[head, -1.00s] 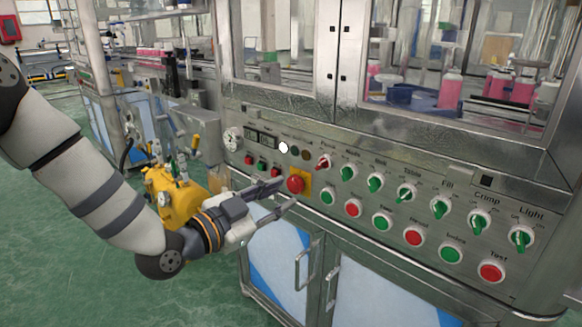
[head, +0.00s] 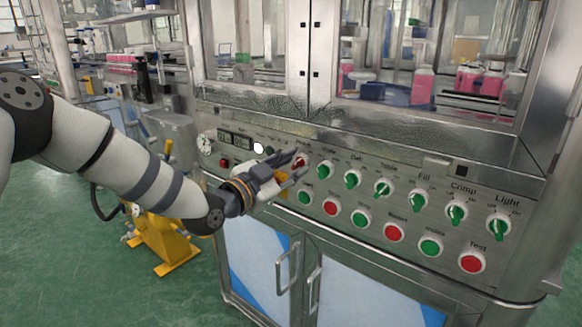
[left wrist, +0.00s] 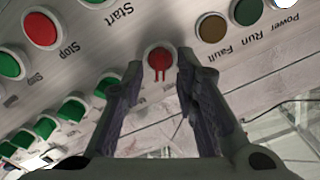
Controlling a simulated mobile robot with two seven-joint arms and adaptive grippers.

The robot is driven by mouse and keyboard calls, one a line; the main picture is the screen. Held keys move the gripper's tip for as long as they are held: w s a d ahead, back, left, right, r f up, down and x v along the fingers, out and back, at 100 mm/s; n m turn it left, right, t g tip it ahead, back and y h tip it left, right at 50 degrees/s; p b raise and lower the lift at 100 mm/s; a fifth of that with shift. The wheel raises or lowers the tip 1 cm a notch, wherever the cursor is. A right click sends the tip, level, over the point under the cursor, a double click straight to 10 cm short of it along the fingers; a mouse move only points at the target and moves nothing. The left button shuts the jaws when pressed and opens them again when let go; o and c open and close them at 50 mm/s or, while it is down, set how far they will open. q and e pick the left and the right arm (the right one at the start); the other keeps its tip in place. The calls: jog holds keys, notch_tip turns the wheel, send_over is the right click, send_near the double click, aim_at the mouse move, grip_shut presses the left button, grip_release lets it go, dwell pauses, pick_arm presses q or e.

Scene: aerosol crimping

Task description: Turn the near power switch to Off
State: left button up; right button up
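A red selector switch (head: 300,161) sits at the left end of the upper knob row on the steel panel. Its small label is too blurred to read surely. In the left wrist view the red switch (left wrist: 158,60) lies between my fingertips, with a gap on each side. My left gripper (head: 297,166) is open in front of the panel at this switch. The left wrist view also shows its two dark fingers (left wrist: 160,75) spread apart. Whether they reach the panel I cannot tell. My right gripper is not in view.
Several green knobs (head: 324,169) continue the row to the right. Red and green push buttons (head: 330,207) line the row below. Dark indicator lamps (left wrist: 211,27) sit beside the red switch in the left wrist view. A glass-walled cabinet rises above the panel.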

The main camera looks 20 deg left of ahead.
pick_arm(q)
grip_shut()
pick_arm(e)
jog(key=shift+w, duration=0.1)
pick_arm(q)
jog(key=shift+a+n+p, duration=0.15)
jog(key=shift+n+p, duration=0.15)
jog(key=shift+n, duration=2.6)
jog(key=shift+a+n+p, duration=0.15)
jog(key=shift+n+p, duration=0.15)
jog(key=shift+n, duration=2.6)
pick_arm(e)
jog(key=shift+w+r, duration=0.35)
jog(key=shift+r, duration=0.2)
pick_arm(q)
jog(key=shift+n, duration=0.3)
grip_release()
